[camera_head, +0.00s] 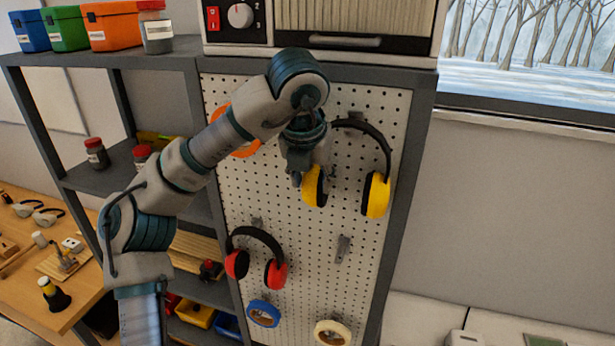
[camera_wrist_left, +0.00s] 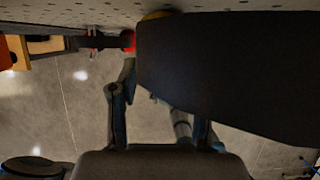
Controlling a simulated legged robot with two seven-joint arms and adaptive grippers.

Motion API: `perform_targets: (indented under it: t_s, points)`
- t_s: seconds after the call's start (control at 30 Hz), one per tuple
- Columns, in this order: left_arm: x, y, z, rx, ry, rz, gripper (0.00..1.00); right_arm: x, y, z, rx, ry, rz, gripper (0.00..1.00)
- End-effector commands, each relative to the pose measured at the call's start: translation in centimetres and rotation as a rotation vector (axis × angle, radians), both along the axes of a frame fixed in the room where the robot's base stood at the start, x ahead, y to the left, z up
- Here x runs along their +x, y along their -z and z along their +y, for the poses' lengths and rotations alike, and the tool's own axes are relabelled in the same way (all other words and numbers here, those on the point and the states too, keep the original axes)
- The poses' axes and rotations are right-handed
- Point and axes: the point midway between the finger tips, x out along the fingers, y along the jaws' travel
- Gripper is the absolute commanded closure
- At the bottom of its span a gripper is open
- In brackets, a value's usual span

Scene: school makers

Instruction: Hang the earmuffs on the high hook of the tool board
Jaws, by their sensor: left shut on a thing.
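The earmuffs with yellow cups (camera_head: 376,195) and a black headband are in front of the upper right of the tool board (camera_head: 300,262). My left gripper (camera_head: 305,168) is shut on the earmuffs at their left side, by the left cup. The headband arches up and right from there, and the right cup hangs free. A small metal piece, perhaps the high hook (camera_head: 355,116), shows just at the top of the headband. I cannot tell whether the band rests on it. In the left wrist view, a large dark part of the earmuffs (camera_wrist_left: 230,75) hides much of the fingers. My right gripper is out of view.
Red earmuffs (camera_head: 275,272) hang lower left on the board. An empty hook (camera_head: 343,248) is lower right. Blue tape (camera_head: 263,313), cream tape (camera_head: 332,333) and an orange ring (camera_head: 243,148) hang there too. Shelves stand left, and a machine (camera_head: 320,25) sits above the board.

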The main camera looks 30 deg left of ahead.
Motion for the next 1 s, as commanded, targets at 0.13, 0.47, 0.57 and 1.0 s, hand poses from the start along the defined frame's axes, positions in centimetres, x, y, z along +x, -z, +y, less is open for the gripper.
perform_targets:
  t_s: [0.13, 0.47, 0.57, 1.0]
  points:
    - [0.0, 0.0, 0.0, -0.001, 0.000, -0.001, 0.96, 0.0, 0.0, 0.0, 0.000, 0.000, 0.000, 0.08]
    - [0.0, 0.0, 0.4, -0.003, -0.001, -0.001, 0.50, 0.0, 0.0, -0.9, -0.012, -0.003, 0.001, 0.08]
    - [0.0, 0.0, 0.4, -0.003, -0.001, -0.001, 0.25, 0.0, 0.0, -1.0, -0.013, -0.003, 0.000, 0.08]
    - [-0.3, -0.9, 0.1, -0.001, -0.001, -0.001, 0.23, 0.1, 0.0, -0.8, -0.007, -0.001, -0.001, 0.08]
